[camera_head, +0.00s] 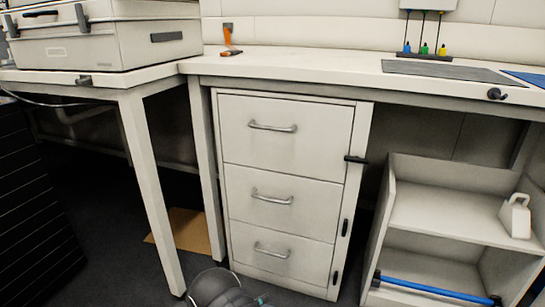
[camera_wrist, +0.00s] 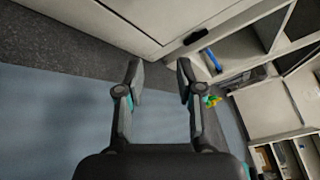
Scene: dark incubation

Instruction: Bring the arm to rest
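My gripper (camera_wrist: 157,72) shows in the wrist view with its two dark fingers apart and nothing between them. It is over the floor, in front of pale cabinet fronts. In the head view, only a dark rounded part of my arm shows at the bottom edge, low in front of the drawer cabinet (camera_head: 285,180). My fingertips cannot be seen in the head view.
The three drawers are shut. A worktop (camera_head: 300,62) runs above, with an orange-handled tool (camera_head: 229,38) and a dark mat (camera_head: 455,70). A large case (camera_head: 100,40) is at left. An open shelf unit (camera_head: 440,210) with a blue bar (camera_head: 435,290) stands at right.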

